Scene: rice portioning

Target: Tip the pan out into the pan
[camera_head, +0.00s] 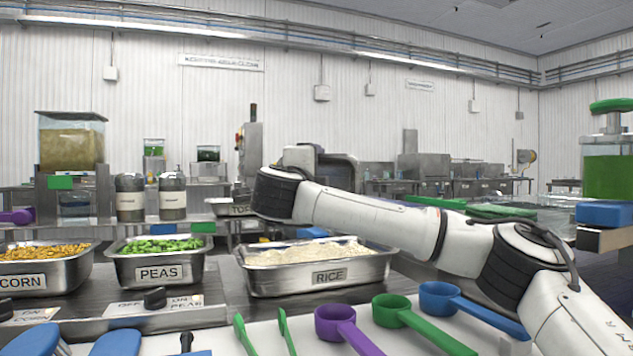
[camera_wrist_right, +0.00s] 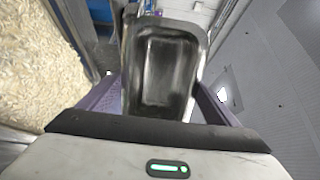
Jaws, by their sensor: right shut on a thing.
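A small metal pan (camera_wrist_right: 160,70) is held in my right gripper (camera_wrist_right: 158,105). Its purple fingers are shut on the pan, one on each side. The wrist view looks into the pan, which has a dark, streaked inside with no food visible. In the head view my right arm reaches in from the right above the counter, and its gripper is largely hidden behind the wrist. A larger steel pan labelled RICE (camera_head: 275,283), full of rice, sits below the arm. Rice (camera_wrist_right: 35,65) also fills the left of the wrist view. My left gripper is not in view.
Pans of peas (camera_head: 150,272) and corn (camera_head: 55,285) stand left of the rice pan. A purple scoop (camera_head: 335,322), a green scoop (camera_head: 392,311), a blue scoop (camera_head: 440,299) and green tongs (camera_head: 285,330) lie in front. Food dispensers (camera_head: 72,150) stand at the back left.

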